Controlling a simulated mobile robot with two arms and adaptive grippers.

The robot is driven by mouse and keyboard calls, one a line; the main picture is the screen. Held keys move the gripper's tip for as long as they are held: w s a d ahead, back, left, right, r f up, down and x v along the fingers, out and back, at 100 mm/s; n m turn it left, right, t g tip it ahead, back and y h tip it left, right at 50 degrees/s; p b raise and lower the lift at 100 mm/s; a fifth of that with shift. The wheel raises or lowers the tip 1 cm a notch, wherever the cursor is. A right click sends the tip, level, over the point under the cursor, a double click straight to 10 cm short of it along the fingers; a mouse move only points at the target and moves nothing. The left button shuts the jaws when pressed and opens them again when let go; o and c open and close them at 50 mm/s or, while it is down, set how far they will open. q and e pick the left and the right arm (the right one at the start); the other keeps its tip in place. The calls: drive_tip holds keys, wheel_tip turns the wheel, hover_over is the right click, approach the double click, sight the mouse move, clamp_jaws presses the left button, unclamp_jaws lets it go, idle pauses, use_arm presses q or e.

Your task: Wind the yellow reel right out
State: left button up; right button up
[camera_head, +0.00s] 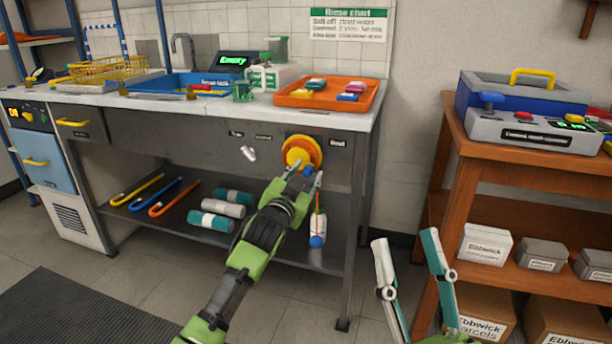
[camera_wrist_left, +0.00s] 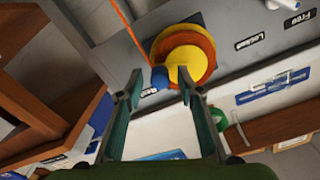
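The yellow reel (camera_head: 299,151) with its orange rim is on the front panel of the bench, also in the left wrist view (camera_wrist_left: 184,62). A small blue knob (camera_wrist_left: 160,77) sits at its edge. An orange cord (camera_head: 318,200) hangs below the reel to a blue ball (camera_head: 316,241). My left gripper (camera_head: 305,176) is just below the reel. In the left wrist view my left gripper (camera_wrist_left: 160,82) is open, its fingertips apart on either side of the blue knob. I cannot tell whether they touch it. My right gripper (camera_head: 405,238) is open and empty, low at right.
A white lever (camera_head: 248,153) is on the panel left of the reel, near labels reading "Locked" (camera_wrist_left: 250,44) and "Free" (camera_wrist_left: 298,19). An orange tray (camera_head: 330,103) is above the reel. A wooden shelf unit (camera_head: 453,180) stands at right.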

use_arm(q)
clamp_jaws()
